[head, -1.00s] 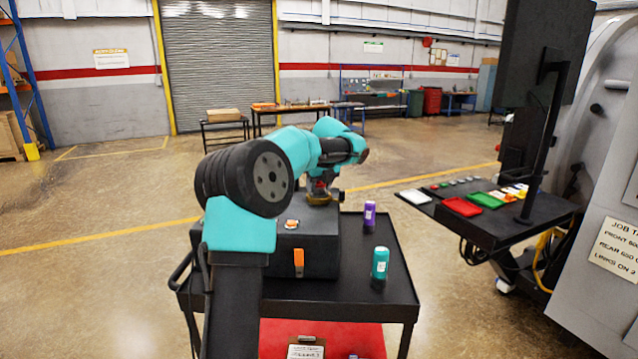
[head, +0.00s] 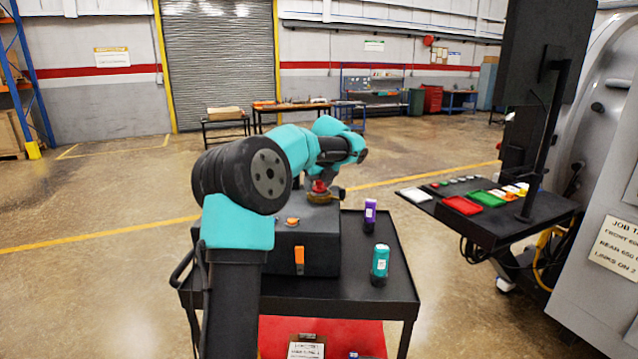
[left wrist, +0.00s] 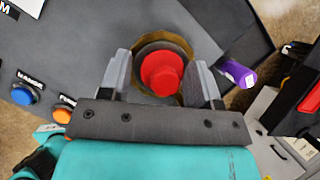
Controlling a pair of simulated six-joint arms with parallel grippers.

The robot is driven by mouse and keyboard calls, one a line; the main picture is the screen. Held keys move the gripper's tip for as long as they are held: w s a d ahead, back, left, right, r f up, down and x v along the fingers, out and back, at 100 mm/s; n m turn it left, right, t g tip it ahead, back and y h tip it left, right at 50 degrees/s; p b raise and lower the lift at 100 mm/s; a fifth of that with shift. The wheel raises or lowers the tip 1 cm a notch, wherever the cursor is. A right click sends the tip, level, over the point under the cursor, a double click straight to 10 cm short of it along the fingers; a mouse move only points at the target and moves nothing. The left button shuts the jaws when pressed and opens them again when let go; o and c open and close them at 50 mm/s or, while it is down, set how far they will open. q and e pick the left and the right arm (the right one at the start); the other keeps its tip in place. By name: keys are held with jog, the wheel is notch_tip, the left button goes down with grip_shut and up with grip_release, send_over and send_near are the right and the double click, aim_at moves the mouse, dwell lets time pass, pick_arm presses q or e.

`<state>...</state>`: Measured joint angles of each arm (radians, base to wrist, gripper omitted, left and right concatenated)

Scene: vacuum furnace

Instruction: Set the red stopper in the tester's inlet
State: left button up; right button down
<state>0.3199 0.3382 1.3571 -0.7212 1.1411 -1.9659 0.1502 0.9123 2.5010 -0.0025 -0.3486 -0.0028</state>
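The red stopper (left wrist: 163,73) sits upright in the round brass inlet (left wrist: 188,50) on top of the dark tester box, with a dark grey ring around its base. The stopper (head: 319,186) and inlet (head: 321,197) also show in the head view, below my left wrist. My left gripper (left wrist: 165,80) is open, one finger on each side of the stopper, with gaps between the fingers and the red part. How deep the stopper sits cannot be told. The tester (head: 307,245) stands on the black cart. My right gripper is not in view.
A purple bottle (head: 370,215) and a teal bottle (head: 380,262) stand on the cart (head: 400,285) to the right of the tester. A side table (head: 475,225) with red and green trays and a monitor stands further right. Blue and orange buttons are on the tester top.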

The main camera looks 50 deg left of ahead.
pick_arm(q)
jog(key=o, duration=0.3)
notch_tip(320, 180, down, 2)
jog(key=shift+d+f, duration=0.1)
jog(key=shift+f, duration=0.1)
jog(key=shift+r, duration=0.1)
jog(key=shift+d+r, duration=0.15)
jog(key=shift+r, duration=0.4)
jog(key=a+v, duration=0.1)
jog(key=v, duration=1.7)
jog(key=shift+r, duration=0.35)
jog(key=shift+s+d+f, duration=0.1)
